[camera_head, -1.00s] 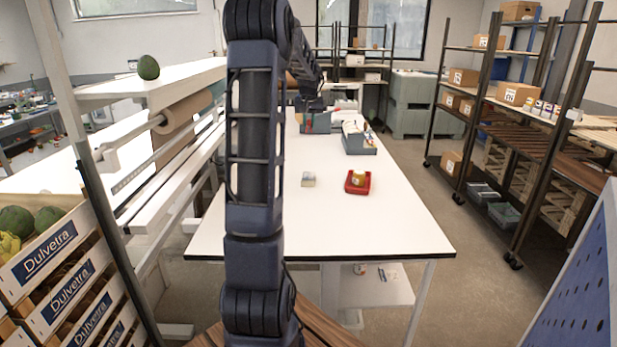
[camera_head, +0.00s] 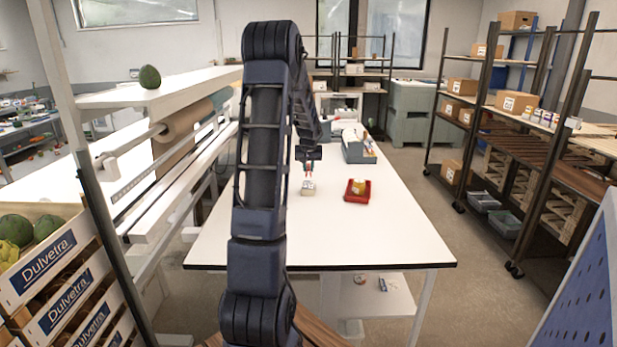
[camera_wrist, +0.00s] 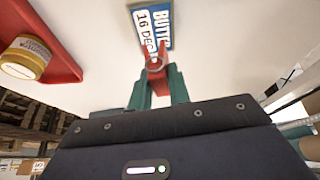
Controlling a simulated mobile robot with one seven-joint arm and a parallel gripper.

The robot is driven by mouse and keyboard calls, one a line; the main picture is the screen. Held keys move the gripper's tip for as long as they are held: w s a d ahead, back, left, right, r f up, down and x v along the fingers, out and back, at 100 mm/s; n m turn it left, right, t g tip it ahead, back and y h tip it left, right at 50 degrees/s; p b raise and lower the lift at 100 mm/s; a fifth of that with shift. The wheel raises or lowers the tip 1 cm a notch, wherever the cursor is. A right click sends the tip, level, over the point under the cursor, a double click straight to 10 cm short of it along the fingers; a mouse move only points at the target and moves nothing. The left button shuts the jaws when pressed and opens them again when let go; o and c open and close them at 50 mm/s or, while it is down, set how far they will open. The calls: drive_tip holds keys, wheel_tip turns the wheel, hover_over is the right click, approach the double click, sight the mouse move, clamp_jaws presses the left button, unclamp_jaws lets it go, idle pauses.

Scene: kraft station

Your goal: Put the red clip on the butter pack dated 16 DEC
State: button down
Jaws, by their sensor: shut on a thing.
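The butter pack (camera_head: 307,189) lies on the white table in the head view. In the wrist view the same pack (camera_wrist: 150,22) shows a blue and cream face with the label "16 DEC". My gripper (camera_head: 308,172) is just beyond the pack in the head view. In the wrist view, my gripper's green fingers (camera_wrist: 157,84) are shut on the red clip (camera_wrist: 156,62). The clip's front end overlaps the pack's near edge in the picture. I cannot tell whether the two touch.
A grey bin (camera_head: 360,156) stands farther back. The front of the table (camera_head: 330,235) is clear.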

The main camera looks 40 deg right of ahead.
drive_tip(key=shift+f, duration=2.1)
drive_tip(key=shift+f, duration=0.15)
drive_tip(key=c, duration=1.3)
unclamp_jaws()
drive_tip(key=v, duration=1.2)
drive_tip(key=shift+r, duration=0.2)
